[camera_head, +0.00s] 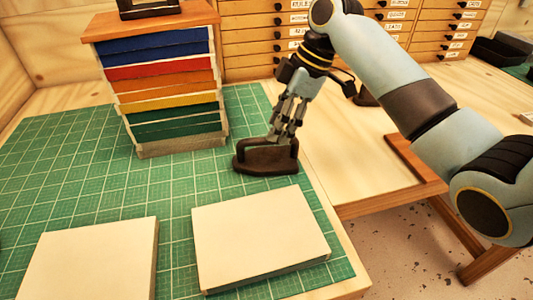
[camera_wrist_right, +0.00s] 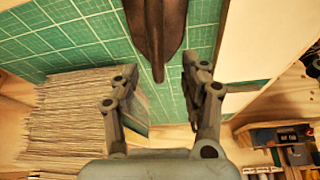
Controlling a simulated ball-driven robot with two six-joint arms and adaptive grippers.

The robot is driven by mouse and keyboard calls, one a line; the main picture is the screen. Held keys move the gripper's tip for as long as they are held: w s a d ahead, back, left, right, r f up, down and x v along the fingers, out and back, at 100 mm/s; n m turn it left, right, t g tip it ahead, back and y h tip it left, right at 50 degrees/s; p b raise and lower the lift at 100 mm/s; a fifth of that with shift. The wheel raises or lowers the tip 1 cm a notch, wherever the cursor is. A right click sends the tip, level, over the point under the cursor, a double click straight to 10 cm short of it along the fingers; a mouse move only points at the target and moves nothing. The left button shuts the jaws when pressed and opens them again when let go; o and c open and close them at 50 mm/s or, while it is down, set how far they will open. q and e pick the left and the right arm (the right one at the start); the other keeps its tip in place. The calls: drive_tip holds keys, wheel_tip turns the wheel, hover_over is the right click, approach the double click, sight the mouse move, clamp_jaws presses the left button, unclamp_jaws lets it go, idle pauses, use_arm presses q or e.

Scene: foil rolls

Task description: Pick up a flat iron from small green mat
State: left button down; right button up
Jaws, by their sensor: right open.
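A dark brown flat iron (camera_head: 262,162) with a handle rests near the right edge of the green gridded mat (camera_head: 70,150). My right gripper (camera_head: 286,138) is right above the iron, pointing down, with its fingers at the handle. In the right wrist view, the iron's dark tapered body (camera_wrist_right: 158,25) extends from the top edge toward the space between the open fingers (camera_wrist_right: 156,84). The fingers look apart from it there; contact at the handle cannot be told. My left gripper is not in view.
A stack of colored boards (camera_head: 165,85) with a wooden top stands left of the gripper. Two pale blocks (camera_head: 260,235) (camera_head: 90,262) lie in front on the mat. Drawer cabinets (camera_head: 255,45) stand behind. Bare wooden tabletop (camera_head: 350,150) lies to the right.

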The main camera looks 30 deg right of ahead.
sight(268, 144)
drive_tip(key=shift+w+a+f, duration=0.15)
drive_tip(key=shift+a+f, duration=0.05)
drive_tip(key=shift+f, duration=0.2)
drive_tip(key=p+x, duration=0.1)
drive_tip(key=x, duration=0.3)
drive_tip(key=shift+w+a+f, duration=0.1)
drive_tip(key=shift+w+f, duration=0.05)
drive_tip(key=shift+f, duration=0.1)
drive_tip(key=shift+c, duration=1.4)
clamp_jaws()
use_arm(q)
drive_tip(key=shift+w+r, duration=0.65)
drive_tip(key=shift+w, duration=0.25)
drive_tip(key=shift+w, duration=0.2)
use_arm(e)
drive_tip(key=shift+w, duration=0.15)
